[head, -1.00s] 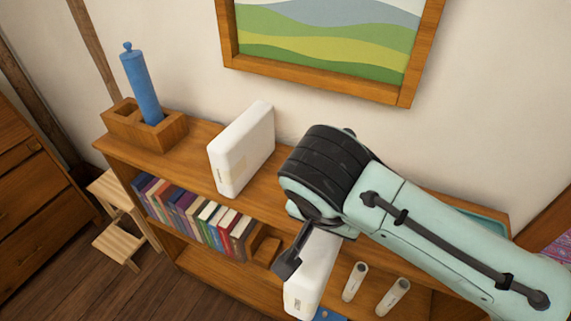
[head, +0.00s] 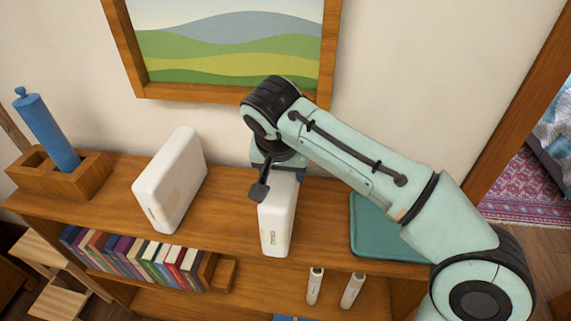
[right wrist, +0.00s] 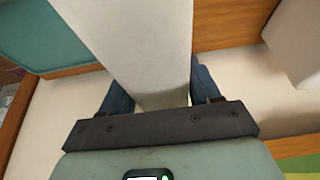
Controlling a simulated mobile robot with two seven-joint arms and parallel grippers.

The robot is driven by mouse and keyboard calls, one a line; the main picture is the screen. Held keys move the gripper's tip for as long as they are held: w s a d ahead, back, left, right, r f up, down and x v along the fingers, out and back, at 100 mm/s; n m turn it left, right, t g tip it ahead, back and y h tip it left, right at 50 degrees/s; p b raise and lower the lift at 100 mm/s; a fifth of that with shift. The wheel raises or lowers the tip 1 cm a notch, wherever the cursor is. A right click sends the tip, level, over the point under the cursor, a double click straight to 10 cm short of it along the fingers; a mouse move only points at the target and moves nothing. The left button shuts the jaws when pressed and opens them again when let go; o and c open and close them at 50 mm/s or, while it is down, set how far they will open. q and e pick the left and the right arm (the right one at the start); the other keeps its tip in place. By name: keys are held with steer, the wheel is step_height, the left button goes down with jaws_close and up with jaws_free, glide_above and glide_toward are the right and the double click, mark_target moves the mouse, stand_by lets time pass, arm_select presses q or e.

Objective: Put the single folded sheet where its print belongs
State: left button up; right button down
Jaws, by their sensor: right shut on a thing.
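My right gripper (head: 277,176) is shut on a white, round-edged box (head: 277,217) with small dark lettering on its narrow front. It holds the box upright by the top end at the shelf unit's top board (head: 225,210); I cannot tell whether it touches the board. In the right wrist view, the gripper's fingers (right wrist: 160,92) lie on both sides of the box (right wrist: 140,40). A second white box (head: 172,182) with a pale label stands to the left, apart from it. I cannot make out a folded sheet or any print on one. My left gripper is not in view.
A teal tray (head: 372,250) lies right of the held box. A wooden holder (head: 85,180) with a blue cylinder (head: 45,130) is at the left end. Books (head: 135,258) and two white rolls (head: 333,288) are below. A framed picture (head: 230,95) hangs behind.

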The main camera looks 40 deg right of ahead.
steer(key=shift+w+d+f, duration=1.45)
steer(key=shift+d+f, duration=0.2)
steer(key=shift+f+b, duration=0.15)
steer(key=shift+b, duration=0.15)
steer(key=shift+c, duration=1.2)
jaws_free()
steer(key=shift+f, duration=0.1)
